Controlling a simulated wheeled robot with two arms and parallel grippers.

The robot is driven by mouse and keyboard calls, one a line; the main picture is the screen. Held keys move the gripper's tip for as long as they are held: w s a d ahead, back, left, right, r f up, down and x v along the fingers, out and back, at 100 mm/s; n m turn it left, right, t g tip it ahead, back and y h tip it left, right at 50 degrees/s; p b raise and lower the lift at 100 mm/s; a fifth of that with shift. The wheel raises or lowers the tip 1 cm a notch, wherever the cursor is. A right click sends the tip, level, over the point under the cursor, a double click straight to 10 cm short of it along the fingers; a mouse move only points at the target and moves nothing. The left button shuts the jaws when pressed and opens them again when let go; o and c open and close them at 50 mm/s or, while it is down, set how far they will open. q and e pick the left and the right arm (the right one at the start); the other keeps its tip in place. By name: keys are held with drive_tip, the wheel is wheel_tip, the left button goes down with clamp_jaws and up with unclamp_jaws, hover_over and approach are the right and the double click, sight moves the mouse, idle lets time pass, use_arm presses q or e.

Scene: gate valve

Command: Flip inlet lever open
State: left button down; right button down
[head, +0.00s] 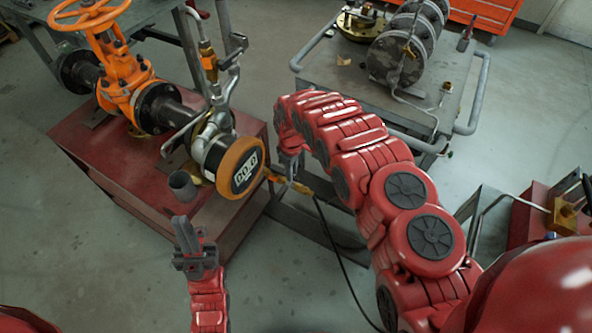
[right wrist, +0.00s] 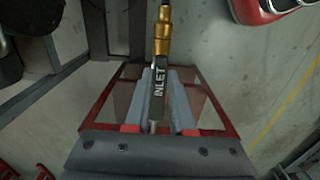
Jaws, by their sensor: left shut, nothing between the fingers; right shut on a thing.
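The inlet lever (right wrist: 158,92) is a dark bar marked INLET, below a brass fitting (right wrist: 161,35) in the right wrist view. My right gripper (right wrist: 157,112) is shut on this lever, with one grey finger on each side. In the head view my right gripper (head: 290,166) reaches down at the brass fitting (head: 292,184) right of the round orange-rimmed display (head: 240,170). The lever is too small or hidden to make out there. My left gripper (head: 186,236) is shut and empty, pointing up in front of the red bench, below the grey cup-like pipe end.
An orange gate valve (head: 120,80) with a handwheel stands on the red bench (head: 125,165) at left. A black hose (head: 335,250) hangs from the brass fitting to the floor. A grey cart (head: 340,75) with flanged parts stands behind my right arm.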

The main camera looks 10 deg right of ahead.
idle(0.4)
drive_tip(key=c, duration=0.8)
unclamp_jaws()
drive_tip(key=shift+o, duration=0.2)
drive_tip(key=shift+r, duration=0.1)
wheel_tip(320, 180, up, 17)
drive_tip(key=p, duration=0.7)
drive_tip(key=shift+r, duration=0.15)
